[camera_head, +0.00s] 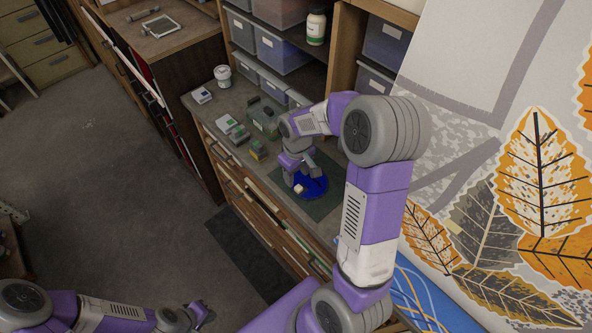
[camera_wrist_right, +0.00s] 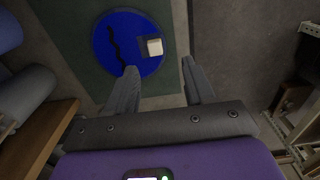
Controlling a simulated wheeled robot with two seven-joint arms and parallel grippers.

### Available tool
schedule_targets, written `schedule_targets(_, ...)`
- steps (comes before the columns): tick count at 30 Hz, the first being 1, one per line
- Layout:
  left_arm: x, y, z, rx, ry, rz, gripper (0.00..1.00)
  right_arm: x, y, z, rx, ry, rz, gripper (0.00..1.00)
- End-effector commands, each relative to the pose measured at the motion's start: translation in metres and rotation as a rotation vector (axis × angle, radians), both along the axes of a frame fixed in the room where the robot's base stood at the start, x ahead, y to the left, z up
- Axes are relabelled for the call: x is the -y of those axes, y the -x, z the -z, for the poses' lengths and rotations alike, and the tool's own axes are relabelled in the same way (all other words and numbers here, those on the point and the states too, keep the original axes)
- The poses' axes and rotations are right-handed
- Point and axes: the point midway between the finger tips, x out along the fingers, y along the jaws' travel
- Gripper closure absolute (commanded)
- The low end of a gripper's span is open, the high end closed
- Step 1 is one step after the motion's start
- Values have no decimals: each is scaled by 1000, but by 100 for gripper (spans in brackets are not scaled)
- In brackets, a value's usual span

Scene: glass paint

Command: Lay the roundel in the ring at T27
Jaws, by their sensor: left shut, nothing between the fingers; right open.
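The roundel is a blue disc (camera_head: 318,187) with a pale block (camera_head: 299,188) on it, lying on a dark green mat (camera_head: 322,208) on the counter. In the right wrist view the disc (camera_wrist_right: 112,38) shows a wavy black line, and the block (camera_wrist_right: 154,46) sits near its right edge. My right gripper (camera_head: 303,173) is above the disc; in the wrist view its open fingers (camera_wrist_right: 158,66) are empty and the block lies just beyond the gap. My left gripper (camera_head: 202,312) is shut and empty, low in the head view, away from the counter. I cannot make out the ring or the T27 mark.
Small boxes (camera_head: 238,134) and a green container (camera_head: 265,122) stand on the counter to the left of the mat. A white tub (camera_head: 222,73) is at its far end. Shelves with bins (camera_head: 276,48) rise behind. A large leaf-patterned panel (camera_head: 540,165) stands at the right.

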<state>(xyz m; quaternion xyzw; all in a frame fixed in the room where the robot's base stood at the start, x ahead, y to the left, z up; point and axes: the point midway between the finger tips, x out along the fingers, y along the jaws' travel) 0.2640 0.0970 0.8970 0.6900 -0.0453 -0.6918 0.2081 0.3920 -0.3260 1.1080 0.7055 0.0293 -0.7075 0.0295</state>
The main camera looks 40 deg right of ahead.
Motion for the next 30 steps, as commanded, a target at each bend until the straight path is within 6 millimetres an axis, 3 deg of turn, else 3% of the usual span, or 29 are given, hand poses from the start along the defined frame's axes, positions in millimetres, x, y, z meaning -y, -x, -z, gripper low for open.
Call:
schedule_targets(18, 0, 0, -7, -1, 0, 0, 100, 8, -2, 71, -3, -1, 0, 47)
schedule_targets(27, 0, 0, -7, 0, 0, 0, 100, 8, -2, 76, -1, 0, 0, 47)
schedule_targets(30, 0, 0, -7, -1, 0, 0, 100, 8, -2, 76, -1, 0, 0, 62)
